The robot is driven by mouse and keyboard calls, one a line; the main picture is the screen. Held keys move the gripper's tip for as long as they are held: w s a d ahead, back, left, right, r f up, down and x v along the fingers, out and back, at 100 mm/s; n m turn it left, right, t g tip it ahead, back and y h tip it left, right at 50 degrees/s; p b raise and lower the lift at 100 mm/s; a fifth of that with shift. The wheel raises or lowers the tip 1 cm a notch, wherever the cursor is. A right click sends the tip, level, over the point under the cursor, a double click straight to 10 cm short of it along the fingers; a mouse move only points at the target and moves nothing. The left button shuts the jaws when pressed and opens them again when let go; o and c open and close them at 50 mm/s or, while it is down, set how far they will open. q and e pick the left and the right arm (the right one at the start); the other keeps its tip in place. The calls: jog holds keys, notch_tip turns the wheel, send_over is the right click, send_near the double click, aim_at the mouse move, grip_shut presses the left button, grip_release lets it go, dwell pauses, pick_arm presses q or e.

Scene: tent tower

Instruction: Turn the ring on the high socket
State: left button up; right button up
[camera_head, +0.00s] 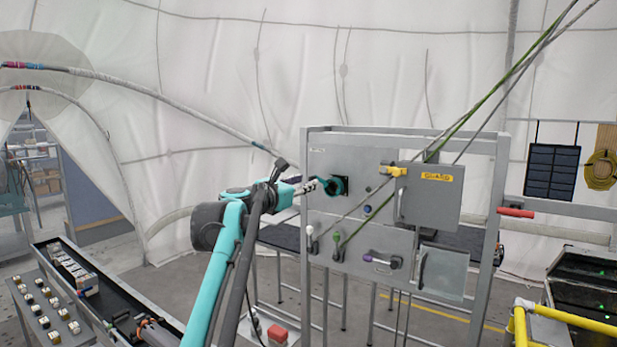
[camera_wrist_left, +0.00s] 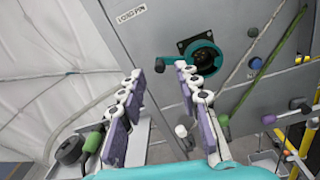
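The high socket (camera_head: 341,185) is on the upper left of the grey panel, a dark round opening with a teal ring around it. In the left wrist view the socket (camera_wrist_left: 205,53) sits on a dark square plate, and the teal ring has a tab (camera_wrist_left: 168,61) sticking out to the left. My left gripper (camera_head: 312,187) is just left of the ring. In the left wrist view its purple-padded fingers (camera_wrist_left: 160,74) are spread with nothing between them. The right finger's tip overlaps the ring's lower left; I cannot tell whether it touches. My right gripper is not in view.
The panel frame (camera_head: 304,230) surrounds the socket. Cables (camera_head: 495,88) slant down across the panel's front. A yellow handle (camera_head: 393,171), a purple handle (camera_head: 376,259) and white and green knobs stick out nearby. A long tray (camera_head: 100,290) stands lower left. Yellow rails (camera_head: 560,316) are lower right.

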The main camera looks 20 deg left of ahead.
aim_at(310, 180)
pick_arm(q)
jog(key=shift+w+d, duration=0.2)
jog(key=shift+w, duration=1)
jog(key=shift+w+a, duration=0.1)
jog(key=shift+w, duration=0.25)
jog(key=shift+s, duration=0.1)
jog(key=c, duration=0.3)
grip_shut()
